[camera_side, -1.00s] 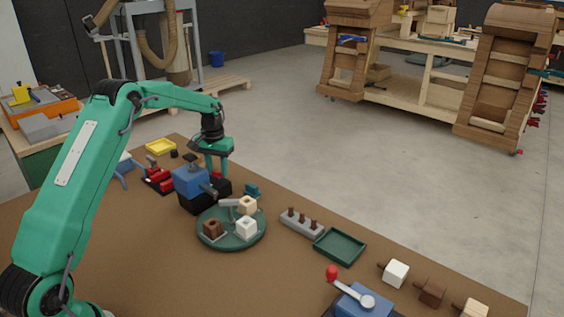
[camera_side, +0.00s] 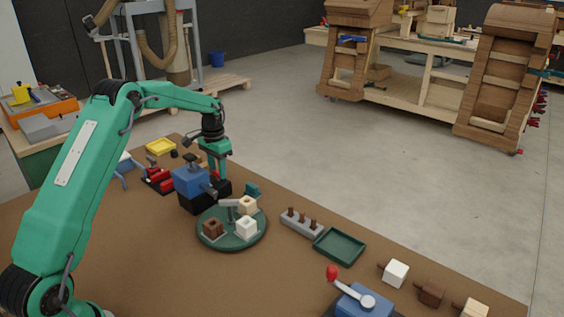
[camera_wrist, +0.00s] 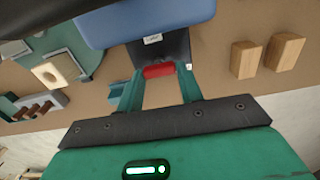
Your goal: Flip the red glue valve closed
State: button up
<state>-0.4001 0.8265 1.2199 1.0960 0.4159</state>
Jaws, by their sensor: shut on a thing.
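The red valve handle (camera_wrist: 158,71) lies between the two fingertips of my gripper (camera_wrist: 160,73) in the wrist view. The fingers are shut on it from both sides. It projects from a black body (camera_wrist: 173,47) below a blue housing (camera_wrist: 145,22). Only a small red patch of the handle (camera_side: 214,174) shows there; the rest is hidden behind the housing and fingers.
A green round plate (camera_side: 230,240) with several blocks stands in front of the housing. A grey peg rack (camera_side: 302,224) and an empty green tray (camera_side: 340,246) lie to the right. A red-knobbed lever (camera_side: 332,272) is at lower right. Two wooden blocks (camera_wrist: 267,56) lie right in the wrist view.

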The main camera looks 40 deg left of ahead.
jog(key=shift+r, duration=0.15)
jog(key=o, duration=1)
notch_tip(320, 180, up, 7)
jog(key=shift+r, duration=0.35)
jog(key=shift+r, duration=0.1)
